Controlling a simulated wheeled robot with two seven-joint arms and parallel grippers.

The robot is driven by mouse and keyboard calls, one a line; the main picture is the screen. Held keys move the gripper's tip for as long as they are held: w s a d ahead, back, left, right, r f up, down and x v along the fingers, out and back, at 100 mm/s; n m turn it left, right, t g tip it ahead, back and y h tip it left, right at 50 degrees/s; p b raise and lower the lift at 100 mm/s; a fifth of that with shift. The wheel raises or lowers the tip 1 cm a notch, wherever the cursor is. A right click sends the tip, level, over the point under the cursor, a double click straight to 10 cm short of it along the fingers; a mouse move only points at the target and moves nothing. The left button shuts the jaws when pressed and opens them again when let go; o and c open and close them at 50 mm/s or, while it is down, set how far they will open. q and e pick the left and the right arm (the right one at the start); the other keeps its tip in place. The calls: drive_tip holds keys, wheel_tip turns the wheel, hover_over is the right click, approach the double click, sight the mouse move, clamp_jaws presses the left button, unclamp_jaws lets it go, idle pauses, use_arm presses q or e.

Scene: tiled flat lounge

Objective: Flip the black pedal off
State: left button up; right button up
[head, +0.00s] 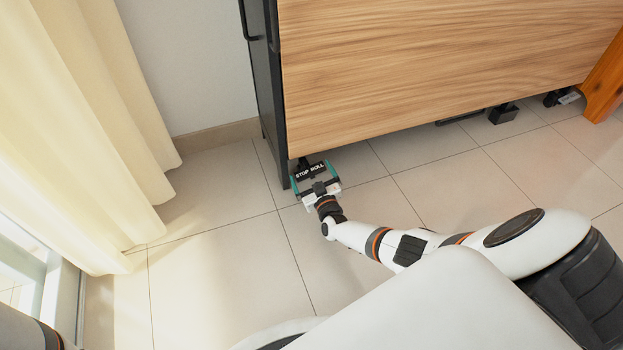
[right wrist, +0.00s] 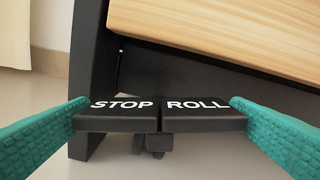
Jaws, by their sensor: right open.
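The black pedal (head: 310,170) sits low at the left foot of the wood-panelled furniture, close to the floor. In the right wrist view it is a split black plate with white lettering, a STOP half (right wrist: 117,115) on the left and a ROLL half (right wrist: 204,113) on the right. My right gripper (head: 311,180) is open at the pedal, one teal finger at each side of it. Whether the fingers touch the pedal's ends, I cannot tell. Part of my left arm (head: 30,332) shows at the lower left edge; its gripper is out of the picture.
The wood panel (head: 430,65) overhangs the pedal, with a black upright leg (head: 268,100) beside it. Another black caster part (head: 503,113) is under the panel to the right. A cream curtain (head: 75,130) hangs at the left. The tiled floor (head: 215,270) in front is clear.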

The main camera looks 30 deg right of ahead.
drive_tip(key=shift+w, duration=0.2)
drive_tip(key=shift+c, duration=0.2)
drive_tip(key=c, duration=0.8)
drive_tip(key=shift+o, duration=0.2)
drive_tip(key=m+b, duration=0.1)
drive_tip(key=m, duration=0.2)
drive_tip(key=shift+s+d+f, duration=0.1)
drive_tip(key=shift+d+m, duration=0.1)
drive_tip(key=shift+m, duration=1.2)
drive_tip(key=o, duration=0.8)
drive_tip(key=shift+s, duration=0.1)
